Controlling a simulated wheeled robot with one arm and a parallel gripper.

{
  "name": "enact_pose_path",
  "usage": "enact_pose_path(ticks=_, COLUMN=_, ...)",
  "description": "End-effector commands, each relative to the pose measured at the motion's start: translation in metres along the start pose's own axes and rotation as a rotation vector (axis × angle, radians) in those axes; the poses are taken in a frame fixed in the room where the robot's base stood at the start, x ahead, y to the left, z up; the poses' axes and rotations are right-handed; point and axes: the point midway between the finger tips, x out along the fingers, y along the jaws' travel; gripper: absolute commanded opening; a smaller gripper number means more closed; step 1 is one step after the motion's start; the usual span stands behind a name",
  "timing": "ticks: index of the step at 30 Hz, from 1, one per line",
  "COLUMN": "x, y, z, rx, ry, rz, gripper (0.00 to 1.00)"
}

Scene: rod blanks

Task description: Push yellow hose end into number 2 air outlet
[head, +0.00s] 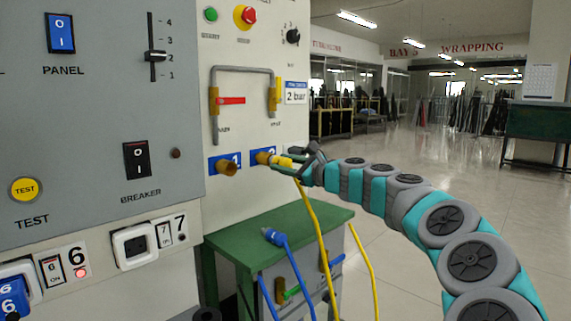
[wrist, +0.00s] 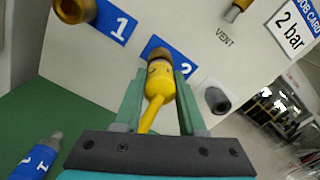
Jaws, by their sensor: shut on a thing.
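My gripper (head: 298,160) is shut on the yellow hose end (wrist: 159,80). In the wrist view its two grey-green fingers (wrist: 158,90) flank the yellow body, and the yellow hose runs back between them. The hose end points at the brass number 2 air outlet (wrist: 161,54), beside the blue "2" label (wrist: 184,70). Its tip meets or overlaps the outlet's rim; I cannot tell how deep it sits. In the head view the hose end (head: 282,161) is in line with outlet 2 (head: 264,158), and the yellow hose hangs down from it.
The brass number 1 outlet (head: 228,168) stands open to the left. A blue hose end (head: 271,236) lies on the green cabinet top (head: 228,240) below. A dark vent fitting (wrist: 217,100) is right of the gripper in the wrist view. A pipe loop (head: 243,70) is above the outlets.

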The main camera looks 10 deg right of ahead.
Motion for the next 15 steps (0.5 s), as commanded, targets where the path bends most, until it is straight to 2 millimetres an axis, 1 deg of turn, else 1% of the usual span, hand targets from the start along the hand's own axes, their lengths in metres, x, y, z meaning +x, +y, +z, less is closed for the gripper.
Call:
enact_pose_path(ticks=8, x=0.0065, y=-0.0001, z=0.0012, rx=0.0, ry=-0.001, rz=0.0, gripper=0.0)
enact_pose_path(ticks=9, x=0.0068, y=-0.0001, z=0.001, rx=0.0, ry=-0.001, rz=0.0, gripper=0.41)
enact_pose_path(ticks=15, x=0.0063, y=-0.0001, z=0.0008, rx=-0.001, ry=-0.001, rz=0.0, gripper=0.64)
